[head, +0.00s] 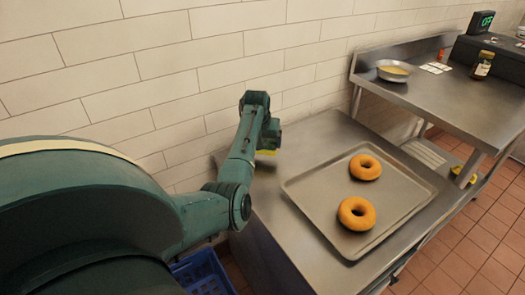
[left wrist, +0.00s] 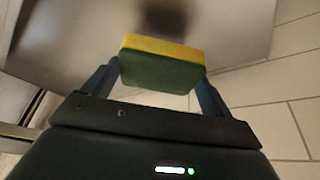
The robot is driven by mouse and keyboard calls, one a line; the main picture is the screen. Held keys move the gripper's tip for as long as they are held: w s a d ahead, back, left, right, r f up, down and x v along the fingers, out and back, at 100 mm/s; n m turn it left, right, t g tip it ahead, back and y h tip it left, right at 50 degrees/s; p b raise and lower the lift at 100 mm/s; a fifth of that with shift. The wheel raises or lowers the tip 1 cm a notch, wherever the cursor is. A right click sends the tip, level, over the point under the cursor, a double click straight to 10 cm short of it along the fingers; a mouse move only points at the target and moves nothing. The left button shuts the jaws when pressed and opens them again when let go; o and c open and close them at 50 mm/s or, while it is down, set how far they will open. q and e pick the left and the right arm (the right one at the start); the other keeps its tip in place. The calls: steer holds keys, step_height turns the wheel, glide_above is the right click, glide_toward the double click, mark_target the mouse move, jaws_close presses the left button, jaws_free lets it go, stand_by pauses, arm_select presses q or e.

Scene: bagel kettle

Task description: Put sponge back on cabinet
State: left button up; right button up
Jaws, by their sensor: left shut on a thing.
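A yellow and green sponge (left wrist: 160,64) is between the fingers of my left gripper (left wrist: 158,80) in the left wrist view. The gripper is shut on it. In the head view my left gripper (head: 266,148) is over the back left part of the steel cabinet top (head: 313,132), near the tiled wall. Only a yellow edge of the sponge (head: 266,152) shows there, under the gripper. A dark shadow lies on the steel surface beyond the sponge in the wrist view, and the sponge looks apart from it. My right gripper is not in view.
A metal tray (head: 310,210) with two bagels (head: 365,167) (head: 356,213) covers much of the cabinet top. A higher steel table (head: 430,88) at right holds a bowl (head: 394,70), a jar (head: 482,65) and a scale (head: 482,22). A blue crate (head: 205,272) stands below at left.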

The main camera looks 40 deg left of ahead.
arm_select(q)
steer(key=shift+f, duration=1.95)
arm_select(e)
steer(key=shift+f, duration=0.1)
arm_select(q)
steer(key=shift+f, duration=0.15)
steer(key=o, duration=0.8)
steer(key=p+v, duration=0.1)
steer(key=v, duration=1.1)
steer(key=shift+r+p, duration=0.2)
steer(key=shift+p, duration=0.2)
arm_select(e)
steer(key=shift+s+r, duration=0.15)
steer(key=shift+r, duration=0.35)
